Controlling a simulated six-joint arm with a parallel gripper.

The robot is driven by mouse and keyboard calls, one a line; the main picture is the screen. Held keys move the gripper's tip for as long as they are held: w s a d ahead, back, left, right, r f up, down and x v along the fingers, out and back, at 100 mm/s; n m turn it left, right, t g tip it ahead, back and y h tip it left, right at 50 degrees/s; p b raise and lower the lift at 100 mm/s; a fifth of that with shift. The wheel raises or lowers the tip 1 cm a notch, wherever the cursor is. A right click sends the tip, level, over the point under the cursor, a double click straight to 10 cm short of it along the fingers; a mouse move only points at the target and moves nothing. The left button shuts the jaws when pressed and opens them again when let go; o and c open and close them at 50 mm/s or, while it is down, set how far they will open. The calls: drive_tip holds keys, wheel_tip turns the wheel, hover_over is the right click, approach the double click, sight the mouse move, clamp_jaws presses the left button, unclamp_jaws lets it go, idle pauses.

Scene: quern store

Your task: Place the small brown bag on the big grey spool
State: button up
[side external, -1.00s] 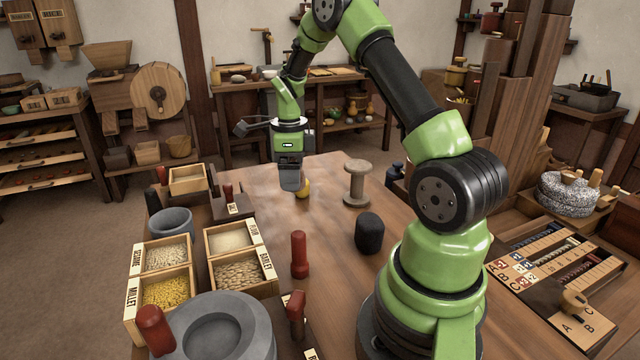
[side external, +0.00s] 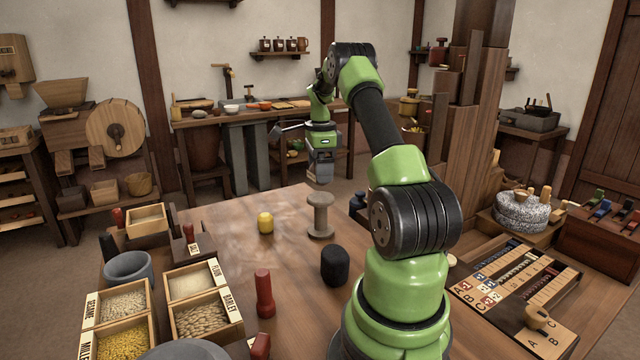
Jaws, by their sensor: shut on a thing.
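The big grey spool (side external: 320,216) stands upright on the wooden table, with a wide top and bottom and a narrower waist. My gripper (side external: 321,178) points down above the spool's top, seemingly apart from it; its exact depth is hard to judge. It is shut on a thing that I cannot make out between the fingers. I cannot pick out a small brown bag anywhere on the table.
A yellow object (side external: 265,222) stands left of the spool. A black rounded object (side external: 335,265) stands in front. A red peg (side external: 264,293), grain boxes (side external: 205,312) and a grey mortar (side external: 129,267) occupy the near left. A marked sorting board (side external: 505,290) lies right.

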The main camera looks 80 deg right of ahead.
drive_tip(key=shift+f, duration=1.85)
drive_tip(key=o, duration=0.9)
drive_tip(key=shift+f, duration=0.15)
